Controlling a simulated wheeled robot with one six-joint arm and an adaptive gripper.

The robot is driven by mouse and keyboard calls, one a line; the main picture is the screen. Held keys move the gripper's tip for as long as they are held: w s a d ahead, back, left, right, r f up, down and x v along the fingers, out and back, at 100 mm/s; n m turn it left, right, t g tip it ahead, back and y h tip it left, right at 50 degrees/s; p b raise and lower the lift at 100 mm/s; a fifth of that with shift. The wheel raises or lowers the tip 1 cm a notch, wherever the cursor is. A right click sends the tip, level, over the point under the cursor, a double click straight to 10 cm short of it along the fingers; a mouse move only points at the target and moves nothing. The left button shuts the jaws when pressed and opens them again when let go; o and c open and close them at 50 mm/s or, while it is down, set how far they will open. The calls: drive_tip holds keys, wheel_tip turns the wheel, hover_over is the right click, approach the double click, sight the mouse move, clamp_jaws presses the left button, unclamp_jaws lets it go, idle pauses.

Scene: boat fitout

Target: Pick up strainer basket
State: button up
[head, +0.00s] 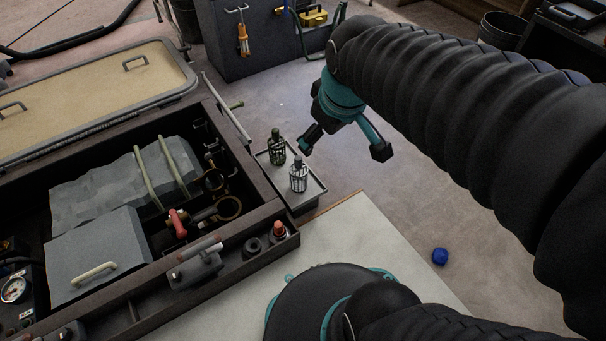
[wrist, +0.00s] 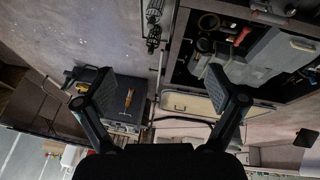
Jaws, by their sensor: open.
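Two small strainer baskets stand upright on a small grey tray (head: 315,189) beside the dark open case in the head view. One strainer basket is dark green (head: 277,149) and the other is pale, wire-like with a dark top (head: 299,177). Both also show near the top edge of the wrist view, the pale one (wrist: 153,13) above the dark one (wrist: 153,40). My gripper (head: 344,146) is open and empty, above and to the right of the tray in the head view. In the wrist view its fingers (wrist: 157,84) are spread wide, with nothing between them.
The open compartment (head: 110,215) holds grey blocks, hoses, and a red-handled valve (head: 177,222). Its tan lid (head: 95,95) lies behind. A grey cabinet (head: 270,50) stands at the back. A blue ball-like object (head: 440,256) lies on the open floor at right.

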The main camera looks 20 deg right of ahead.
drive_tip(key=w+f+n+g, duration=0.2)
drive_tip(key=w+f+n, duration=0.2)
drive_tip(key=w+n, duration=0.45)
drive_tip(key=n+g+p, duration=0.3)
drive_tip(key=n, duration=0.9)
hover_over(299, 169)
drive_tip(key=f, duration=2.1)
drive_tip(key=shift+w+d+f, duration=0.1)
drive_tip(key=shift+w+d, duration=0.05)
drive_tip(key=shift+w, duration=0.15)
drive_tip(key=shift+n, duration=0.35)
wheel_tip(299, 169, down, 8)
drive_tip(key=shift+w+f+b, duration=0.1)
drive_tip(key=shift+f+b, duration=0.1)
drive_tip(key=shift+b, duration=0.2)
drive_tip(key=shift+f, duration=3.1)
drive_tip(key=shift+c, duration=0.2)
drive_tip(key=c, duration=1.2)
